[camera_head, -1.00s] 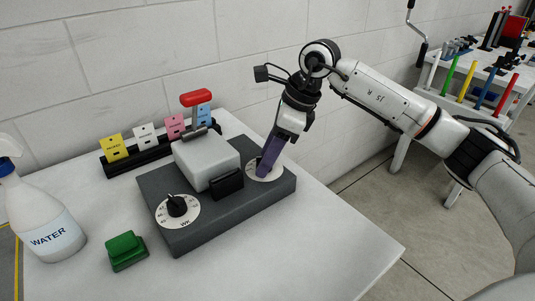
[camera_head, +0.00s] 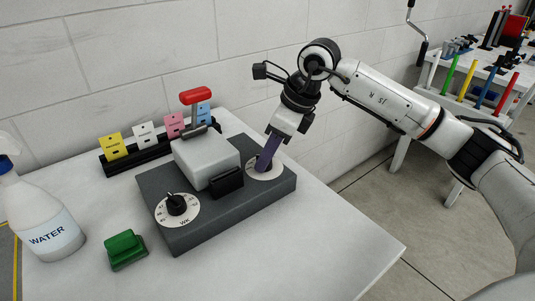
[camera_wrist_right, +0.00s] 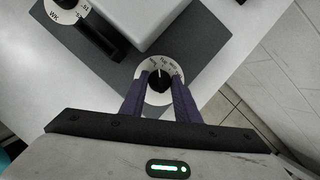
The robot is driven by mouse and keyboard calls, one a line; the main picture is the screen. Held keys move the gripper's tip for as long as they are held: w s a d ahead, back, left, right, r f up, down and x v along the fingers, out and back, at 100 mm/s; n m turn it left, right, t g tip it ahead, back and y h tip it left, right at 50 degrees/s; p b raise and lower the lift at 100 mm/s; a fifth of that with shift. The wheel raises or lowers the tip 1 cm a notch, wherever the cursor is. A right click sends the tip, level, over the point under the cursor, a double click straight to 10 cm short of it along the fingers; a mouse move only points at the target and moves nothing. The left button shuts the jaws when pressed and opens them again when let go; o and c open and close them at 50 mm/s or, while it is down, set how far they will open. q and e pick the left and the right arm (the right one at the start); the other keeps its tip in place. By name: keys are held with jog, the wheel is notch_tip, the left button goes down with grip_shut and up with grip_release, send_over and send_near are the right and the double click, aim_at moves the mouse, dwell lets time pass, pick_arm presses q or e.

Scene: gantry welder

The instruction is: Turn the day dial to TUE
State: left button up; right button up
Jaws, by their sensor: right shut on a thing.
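The day dial is a white disc (camera_head: 257,174) at the back right of a dark grey base (camera_head: 205,220). In the right wrist view the dial (camera_wrist_right: 160,68) shows small day lettering along its far edge, too small to read surely. My right gripper (camera_head: 265,165) reaches down onto this dial with its purple fingers. In the right wrist view its fingers (camera_wrist_right: 160,82) stand on both sides of the dial's knob, shut on it. The knob is mostly hidden between the fingers, with a pale pointer mark showing. My left gripper is not in view.
A second dial marked WK (camera_head: 177,208) sits at the base's front left. A white block with a red-handled lever (camera_head: 205,160) stands between the dials. A green block (camera_head: 125,250), a water spray bottle (camera_head: 45,225) and a rack of coloured cards (camera_head: 145,150) stand left.

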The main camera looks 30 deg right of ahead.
jog(key=shift+a+m+t+h+b, duration=0.15)
jog(key=shift+m+t+h+b, duration=0.35)
jog(key=shift+m, duration=1.3)
jog(key=o, duration=1)
jog(key=shift+s, duration=0.1)
jog(key=shift+o, duration=0.2)
jog(key=shift+r, duration=0.1)
jog(key=v, duration=1)
